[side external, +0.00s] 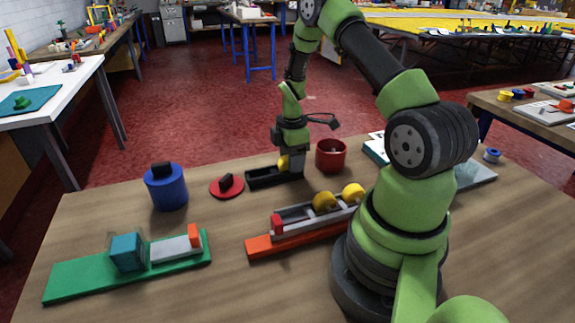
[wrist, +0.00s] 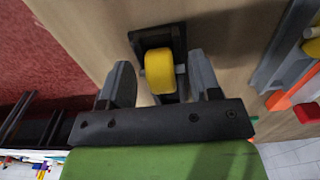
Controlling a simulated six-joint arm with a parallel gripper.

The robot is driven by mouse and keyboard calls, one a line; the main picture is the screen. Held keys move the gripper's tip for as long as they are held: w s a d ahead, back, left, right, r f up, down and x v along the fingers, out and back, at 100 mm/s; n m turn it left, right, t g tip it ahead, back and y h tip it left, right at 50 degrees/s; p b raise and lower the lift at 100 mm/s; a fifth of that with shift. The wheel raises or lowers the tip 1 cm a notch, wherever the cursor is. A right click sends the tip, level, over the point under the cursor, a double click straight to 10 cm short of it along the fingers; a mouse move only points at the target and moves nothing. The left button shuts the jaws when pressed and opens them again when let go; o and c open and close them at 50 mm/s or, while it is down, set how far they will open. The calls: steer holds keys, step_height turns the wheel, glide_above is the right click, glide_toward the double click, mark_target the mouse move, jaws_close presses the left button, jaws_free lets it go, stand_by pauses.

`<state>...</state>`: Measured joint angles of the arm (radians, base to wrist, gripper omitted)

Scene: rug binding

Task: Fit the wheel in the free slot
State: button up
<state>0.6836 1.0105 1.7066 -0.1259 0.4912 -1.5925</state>
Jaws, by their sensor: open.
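A yellow wheel (wrist: 159,71) sits upright in a small black tray (side external: 262,180), with a grey axle end showing at its side. My gripper (wrist: 161,66) is open, with one finger on each side of this wheel. In the side external view my gripper (side external: 290,163) is down at the tray's right end and partly hides the wheel (side external: 283,162). A grey rail (side external: 297,222) on an orange base (side external: 287,244) holds two yellow wheels (side external: 325,201) (side external: 353,192) towards its right. The rail's stretch between the left wheel and a red end block (side external: 277,224) looks empty.
A red cup (side external: 331,155) stands close right of my gripper. A red disc with a black knob (side external: 227,186) and a blue cylinder (side external: 167,188) stand left of the tray. A green board with blocks (side external: 90,276) lies front left. Bare wood separates tray and rail.

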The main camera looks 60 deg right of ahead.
steer(key=c, duration=0.6)
steer(key=shift+r, duration=0.1)
